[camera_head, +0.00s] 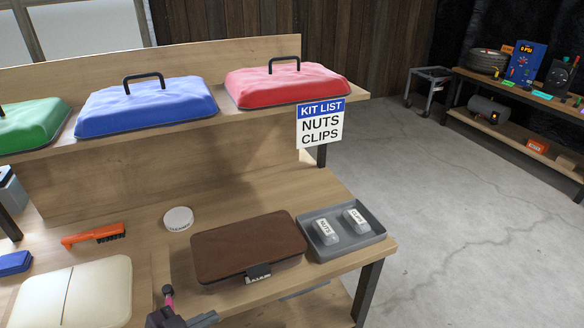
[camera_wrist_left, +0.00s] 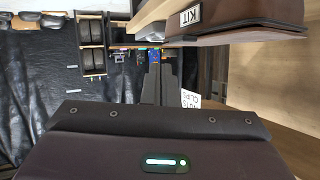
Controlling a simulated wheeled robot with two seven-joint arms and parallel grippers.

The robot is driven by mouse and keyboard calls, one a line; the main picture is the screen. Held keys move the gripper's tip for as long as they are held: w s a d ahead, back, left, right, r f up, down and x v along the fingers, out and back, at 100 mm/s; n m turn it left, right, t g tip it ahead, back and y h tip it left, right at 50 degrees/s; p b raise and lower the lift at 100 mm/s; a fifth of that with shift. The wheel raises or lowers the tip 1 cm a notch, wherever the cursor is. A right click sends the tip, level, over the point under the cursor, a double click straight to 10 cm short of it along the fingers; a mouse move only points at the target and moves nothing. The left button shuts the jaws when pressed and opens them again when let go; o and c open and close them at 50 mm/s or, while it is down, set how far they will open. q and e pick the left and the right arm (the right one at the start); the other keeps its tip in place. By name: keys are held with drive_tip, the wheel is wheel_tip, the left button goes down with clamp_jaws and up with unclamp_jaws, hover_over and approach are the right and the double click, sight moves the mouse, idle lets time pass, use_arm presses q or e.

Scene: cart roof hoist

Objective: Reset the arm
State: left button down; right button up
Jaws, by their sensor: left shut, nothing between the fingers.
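My left gripper (camera_head: 169,296) shows at the bottom of the head view, just in front of the bench's front edge and left of the brown case (camera_head: 248,246). It is shut and empty. In the left wrist view its dark fingers (camera_wrist_left: 156,84) point away over the dark wrist housing. The brown case lies closed on the bench with a tag on its front, and it shows in the left wrist view (camera_wrist_left: 250,17) at upper right. My right gripper is not in view.
A grey tray (camera_head: 373,238) holds two labelled packets, NUTS (camera_head: 325,230) and CLIPS (camera_head: 355,219). A cream case (camera_head: 95,291), orange brush (camera_head: 93,235) and white round tin (camera_head: 178,218) lie on the bench. Green, blue (camera_head: 146,103) and red covers sit on the shelf above.

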use_arm(q)
drive_tip(key=s+a+n+g+y, duration=0.2)
drive_tip(key=s+n+g+y, duration=0.4)
drive_tip(key=s+n+y, duration=0.3)
wheel_tip(320, 180, down, 28)
drive_tip(key=s+m+g, duration=0.1)
drive_tip(key=s, duration=0.1)
drive_tip(key=s+a+f+g, duration=0.1)
drive_tip(key=s+a+f, duration=0.2)
drive_tip(key=s+f, duration=1.7)
drive_tip(key=shift+s+a+f+g, duration=0.15)
drive_tip(key=shift+s+f+g, duration=0.1)
drive_tip(key=shift+g, duration=0.15)
